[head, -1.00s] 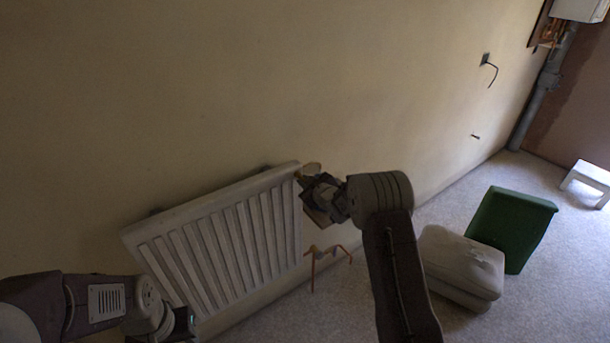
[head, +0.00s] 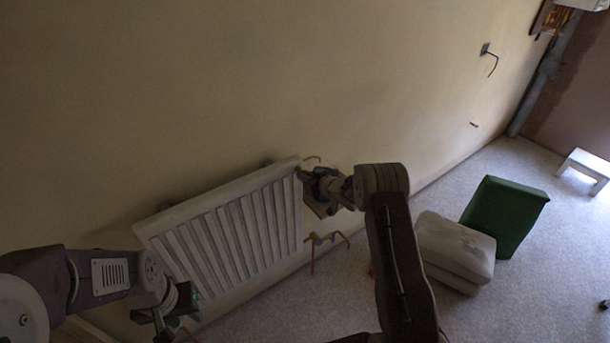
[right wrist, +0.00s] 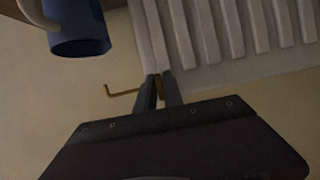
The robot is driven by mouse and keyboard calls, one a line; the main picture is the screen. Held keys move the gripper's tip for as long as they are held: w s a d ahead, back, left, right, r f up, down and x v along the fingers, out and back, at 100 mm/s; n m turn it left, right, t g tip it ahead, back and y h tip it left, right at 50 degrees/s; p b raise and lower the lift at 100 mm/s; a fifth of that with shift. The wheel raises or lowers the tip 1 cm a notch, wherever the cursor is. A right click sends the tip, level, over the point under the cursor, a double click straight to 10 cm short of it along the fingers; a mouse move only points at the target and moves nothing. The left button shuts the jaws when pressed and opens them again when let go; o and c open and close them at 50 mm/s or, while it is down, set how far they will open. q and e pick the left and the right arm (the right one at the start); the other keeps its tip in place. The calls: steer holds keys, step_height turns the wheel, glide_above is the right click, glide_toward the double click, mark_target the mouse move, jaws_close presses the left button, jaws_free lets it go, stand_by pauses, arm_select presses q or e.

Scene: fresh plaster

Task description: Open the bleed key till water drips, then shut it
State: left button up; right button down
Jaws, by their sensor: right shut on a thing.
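The white ribbed radiator (head: 225,235) is mounted on the wall, seen at a tilt. The bleed key, a thin brass bent rod (right wrist: 122,92), is at its upper right corner, and it shows as a small rod in the head view (head: 312,157). My right gripper (right wrist: 158,88) is shut on the key, its fingertips close against the radiator's edge; it also shows in the head view (head: 306,175). My left gripper (head: 168,316) is at the radiator's lower left, its jaws unclear. A blue mug (right wrist: 78,35) shows in the wrist view. I cannot make out any water.
A copper pipe (head: 326,240) stands out right of the radiator. A pale cushioned block (head: 455,250) and a green block (head: 505,215) stand on the grey carpet, with a white stool (head: 584,168) behind. A cable (head: 490,62) hangs from the wall.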

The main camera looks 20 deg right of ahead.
steer(key=c, duration=1.6)
jaws_free()
steer(key=shift+o, duration=0.2)
steer(key=b+v, duration=0.1)
steer(key=v, duration=0.8)
